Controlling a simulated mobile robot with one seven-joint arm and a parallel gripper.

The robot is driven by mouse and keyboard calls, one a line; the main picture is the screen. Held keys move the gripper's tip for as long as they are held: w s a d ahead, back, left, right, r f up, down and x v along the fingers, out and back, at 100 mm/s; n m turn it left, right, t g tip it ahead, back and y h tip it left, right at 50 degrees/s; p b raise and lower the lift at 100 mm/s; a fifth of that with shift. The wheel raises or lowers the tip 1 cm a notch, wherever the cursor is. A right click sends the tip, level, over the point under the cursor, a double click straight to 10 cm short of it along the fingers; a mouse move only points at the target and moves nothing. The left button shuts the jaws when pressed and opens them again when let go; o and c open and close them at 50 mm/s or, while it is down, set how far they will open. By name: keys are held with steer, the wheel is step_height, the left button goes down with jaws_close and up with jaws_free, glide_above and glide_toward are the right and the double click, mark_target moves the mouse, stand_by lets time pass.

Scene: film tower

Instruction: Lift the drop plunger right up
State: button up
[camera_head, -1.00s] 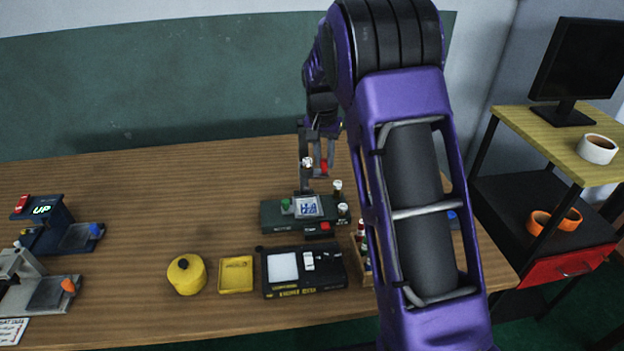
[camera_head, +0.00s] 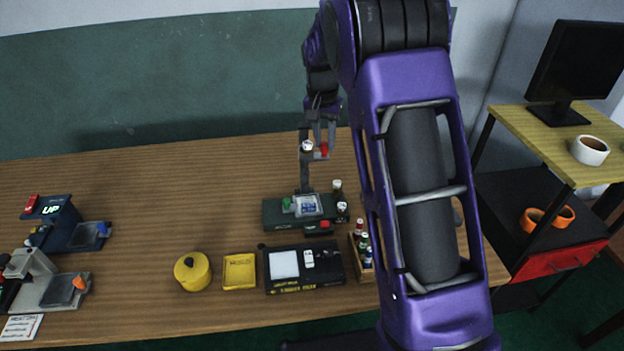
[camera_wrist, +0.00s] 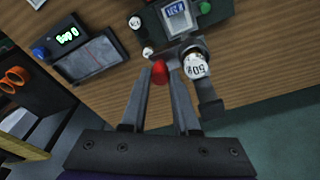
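A dark green tester (camera_head: 272,214) with a lit screen and a green button stands on the table. An upright post (camera_head: 306,178) at its back carries a raised head with a round white dial (camera_head: 307,146) and a red knob (camera_head: 323,149). I take this head to be the drop plunger. In the wrist view, the red knob (camera_wrist: 159,73) sits between the fingertips of my gripper (camera_wrist: 159,76), which appear closed on it. The dial (camera_wrist: 196,67) is just right of the fingers. In the head view my gripper (camera_head: 318,138) is above the tester.
A black light box (camera_head: 300,284), a yellow tray (camera_head: 239,272) and a yellow pot (camera_head: 192,271) lie in front. A wooden bottle rack (camera_head: 357,266) stands to the right. Small capped vials (camera_head: 341,208) stand at the tester's right end. Two devices stand far left.

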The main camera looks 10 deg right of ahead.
steer(key=o, duration=0.3)
steer(key=shift+f, duration=0.1)
steer(key=shift+r+p, duration=0.3)
steer(key=shift+r, duration=2.2)
